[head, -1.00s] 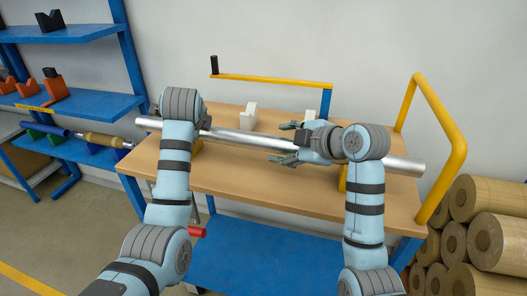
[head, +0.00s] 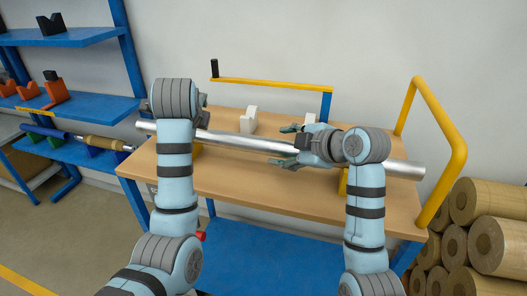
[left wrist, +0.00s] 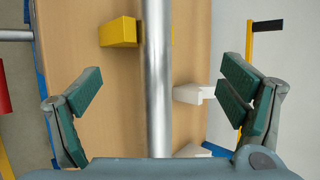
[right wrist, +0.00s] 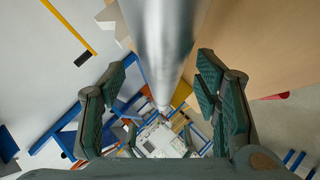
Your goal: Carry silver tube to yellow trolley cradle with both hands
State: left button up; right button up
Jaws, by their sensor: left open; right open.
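The silver tube (head: 240,140) lies lengthwise over the wooden table, on two yellow supports; the left support (head: 197,150) and the right support (head: 343,181) are partly hidden by my arms. My right gripper (head: 287,146) is open, with the tube crossing between its spread fingers. In the right wrist view the tube (right wrist: 160,40) runs between the open fingers. My left gripper is mostly hidden behind its own wrist in the head view. In the left wrist view my left gripper (left wrist: 160,100) is open, its fingers apart on either side of the tube (left wrist: 158,80) and not touching it.
Two white blocks stand behind the tube; one is the left white block (head: 249,120). A yellow bar (head: 270,83) crosses the back, and a yellow rail (head: 440,120) rises at the right end. Brown rolls (head: 485,240) are stacked at right; blue shelves (head: 65,35) stand at left.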

jog(key=shift+s, duration=0.1)
jog(key=o, duration=0.8)
pick_arm(q)
jog(key=v, duration=0.6)
pick_arm(e)
jog(key=shift+r, duration=0.1)
jog(key=v, duration=1.2)
pick_arm(q)
jog(key=shift+r, duration=0.1)
pick_arm(e)
jog(key=shift+d, duration=0.1)
